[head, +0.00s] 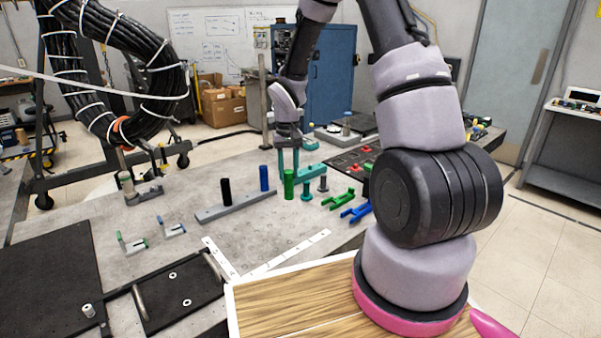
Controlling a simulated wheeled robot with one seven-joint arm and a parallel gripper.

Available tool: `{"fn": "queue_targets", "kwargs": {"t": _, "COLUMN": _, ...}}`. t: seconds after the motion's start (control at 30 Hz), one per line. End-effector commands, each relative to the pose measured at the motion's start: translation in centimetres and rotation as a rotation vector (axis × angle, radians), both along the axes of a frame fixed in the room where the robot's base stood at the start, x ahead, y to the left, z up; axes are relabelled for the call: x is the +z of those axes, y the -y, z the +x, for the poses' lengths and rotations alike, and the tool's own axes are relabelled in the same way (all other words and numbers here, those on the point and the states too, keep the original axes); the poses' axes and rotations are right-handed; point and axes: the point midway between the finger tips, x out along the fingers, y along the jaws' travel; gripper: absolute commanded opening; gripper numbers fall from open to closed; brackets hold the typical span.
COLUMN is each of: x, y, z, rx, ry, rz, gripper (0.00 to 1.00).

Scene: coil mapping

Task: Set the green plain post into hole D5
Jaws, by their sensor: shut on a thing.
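The green plain post (289,186) is upright near the middle of the table in the head view. My gripper (289,170) reaches down from above with teal fingers, one on each side of the post's top, and is shut on it. I cannot tell whether the post's foot touches the table. The hole grid seems to lie by two white marked strips (288,253) on the grey plate, in front of the post. The holes are too small to read, so I cannot pick out D5.
A grey bar (238,206) left of the post carries a black post (226,191) and a blue post (264,178). A teal flanged post (306,191), a grey post (323,184), a green bracket (337,200) and a blue bracket (356,212) stand close on the right.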

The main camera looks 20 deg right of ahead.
Motion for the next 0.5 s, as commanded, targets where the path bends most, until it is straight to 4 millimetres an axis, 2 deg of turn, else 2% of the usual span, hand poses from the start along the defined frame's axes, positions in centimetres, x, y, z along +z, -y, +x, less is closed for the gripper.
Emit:
{"fn": "queue_targets", "kwargs": {"t": 0.23, "x": 1.0, "y": -2.7, "z": -0.7, "rx": -0.036, "ry": 0.0, "rz": -0.001, "gripper": 0.0}}
{"fn": "queue_targets", "kwargs": {"t": 0.5, "x": 0.0, "y": -3.1, "z": -0.8, "rx": -0.045, "ry": -0.001, "rz": -0.001, "gripper": 0.0}}
